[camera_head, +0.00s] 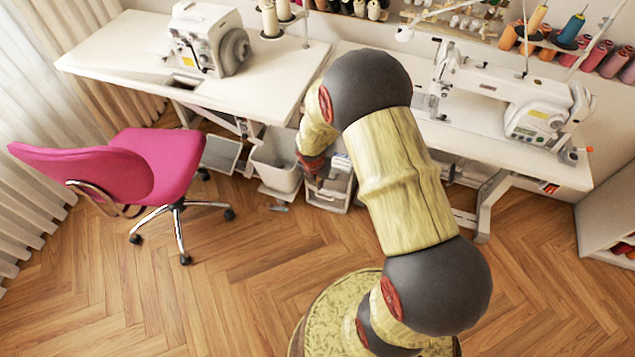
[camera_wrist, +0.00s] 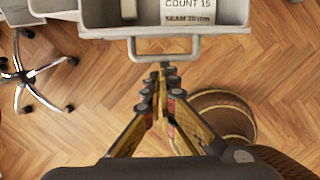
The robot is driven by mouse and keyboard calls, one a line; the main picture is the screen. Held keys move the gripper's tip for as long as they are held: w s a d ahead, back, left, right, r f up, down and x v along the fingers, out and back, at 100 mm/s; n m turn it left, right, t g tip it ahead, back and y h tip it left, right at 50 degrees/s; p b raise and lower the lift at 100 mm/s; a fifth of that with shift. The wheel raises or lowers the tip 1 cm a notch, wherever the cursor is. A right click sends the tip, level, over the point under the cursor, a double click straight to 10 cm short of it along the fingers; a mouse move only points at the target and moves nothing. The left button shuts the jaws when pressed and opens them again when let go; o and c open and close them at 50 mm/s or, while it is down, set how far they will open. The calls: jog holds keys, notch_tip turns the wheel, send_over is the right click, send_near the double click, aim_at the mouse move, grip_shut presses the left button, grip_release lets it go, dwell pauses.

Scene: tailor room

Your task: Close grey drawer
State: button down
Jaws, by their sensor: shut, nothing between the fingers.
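The grey drawer (camera_wrist: 100,33) is at the top of the wrist view, pulled out far enough to show its inside. A white label card and a small pale item are in it. Its grey bar handle (camera_wrist: 200,56) sticks out from the front. My gripper (camera_wrist: 164,70) is shut and empty, with its fingertips right at the handle's middle; I cannot tell whether they touch it. In the head view, the small drawer unit (camera_head: 328,197) stands on the floor under the tables, partly hidden by my arm, with my gripper (camera_head: 312,165) beside it.
A grey bin (camera_head: 273,165) stands left of the drawer unit. A pink chair (camera_head: 160,165) is on the left. White sewing tables (camera_head: 275,75) with machines stand above and behind. The wooden floor (camera_head: 230,285) in front is clear.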

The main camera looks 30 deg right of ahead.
jog(key=w+d+p, duration=0.4)
jog(key=d, duration=0.1)
jog(key=w+d+p, duration=0.4)
jog(key=d+p, duration=0.1)
jog(key=w+d+p, duration=0.4)
jog(key=d+p, duration=0.1)
jog(key=shift+w+d+r, duration=0.15)
jog(key=shift+d, duration=0.2)
jog(key=shift+w+d+p, duration=0.65)
jog(key=shift+w+d, duration=0.1)
jog(key=shift+d, duration=0.2)
